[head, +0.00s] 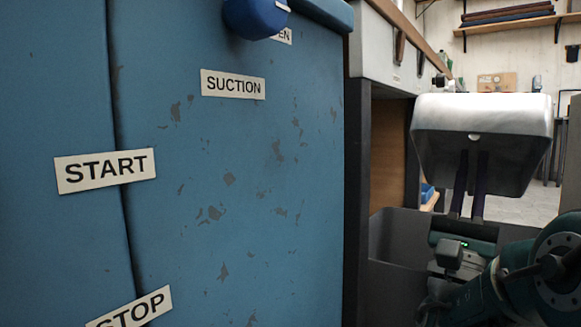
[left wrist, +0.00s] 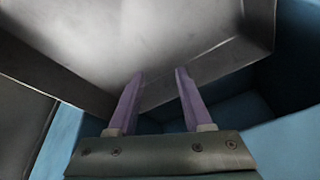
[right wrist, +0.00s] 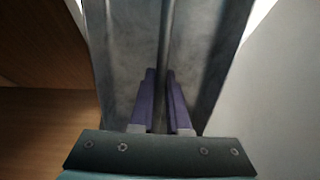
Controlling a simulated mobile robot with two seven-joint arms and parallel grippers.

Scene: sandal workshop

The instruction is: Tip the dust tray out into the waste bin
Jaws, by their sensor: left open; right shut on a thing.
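The dust tray (head: 483,135) is a pale grey metal pan at the right of the head view, held up and tilted. Its inside is hidden, so I cannot tell if dust is in it. My right gripper (head: 470,190) is shut on a thin metal ridge of the tray; the purple fingers also show in the right wrist view (right wrist: 160,95). A dark grey open bin (head: 395,240), which looks like the waste bin, stands low behind the right gripper. My left gripper (left wrist: 156,80) is open and empty before a grey metal surface (left wrist: 120,40); the head view does not show it.
A blue machine cabinet (head: 245,190) with worn paint fills the left of the head view. It carries START (head: 104,170), SUCTION (head: 233,84) and STOP (head: 130,310) labels and a dark blue knob (head: 255,17). A wall shelf (head: 515,24) is far back.

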